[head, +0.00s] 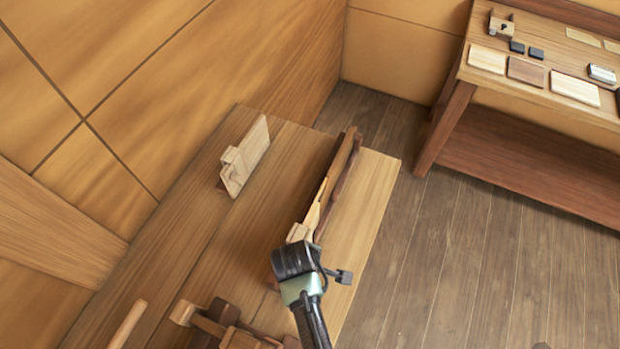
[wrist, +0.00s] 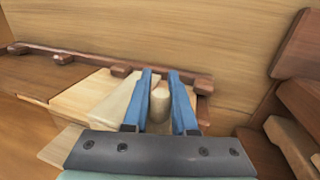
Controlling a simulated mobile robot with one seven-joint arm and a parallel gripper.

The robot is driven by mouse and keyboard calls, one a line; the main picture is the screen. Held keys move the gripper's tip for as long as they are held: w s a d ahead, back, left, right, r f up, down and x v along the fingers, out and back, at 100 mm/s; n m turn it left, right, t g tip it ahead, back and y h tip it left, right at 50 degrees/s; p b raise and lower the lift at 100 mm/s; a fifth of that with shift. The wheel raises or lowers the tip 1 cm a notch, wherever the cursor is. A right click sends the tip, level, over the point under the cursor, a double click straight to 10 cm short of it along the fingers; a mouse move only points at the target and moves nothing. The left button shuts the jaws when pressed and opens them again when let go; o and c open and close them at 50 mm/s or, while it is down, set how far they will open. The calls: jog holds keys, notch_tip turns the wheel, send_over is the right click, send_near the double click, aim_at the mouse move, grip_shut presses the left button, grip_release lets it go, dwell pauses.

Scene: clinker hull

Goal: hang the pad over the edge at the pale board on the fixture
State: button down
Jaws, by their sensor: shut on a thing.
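My gripper (head: 300,245) is low over the near end of the fixture in the head view, where its black body hides the fingertips. In the wrist view my gripper's two blue fingers (wrist: 161,78) are shut on a pale rounded piece, likely part of the pad (wrist: 160,104). A pale block shows just beyond my gripper in the head view (head: 298,232). The fixture is a long dark rail (head: 344,178) on the bench, with a pale strip, likely the pale board (head: 319,205), along it. In the wrist view a pale slab (wrist: 118,103) lies left of the fingers. Contact between pad and edge cannot be told.
The bench (head: 255,205) stands by the panelled wall, with an upright pale board on a block (head: 244,158) at its back. Dark wooden parts (head: 225,322) and a pale rod (head: 128,323) are at the near left. A table (head: 540,95) with flat pieces stands at the upper right.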

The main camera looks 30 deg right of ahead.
jog(key=shift+f, duration=0.2)
jog(key=c, duration=0.6)
grip_release()
jog(key=shift+c, duration=0.2)
jog(key=b+v, duration=0.1)
jog(key=v, duration=1.2)
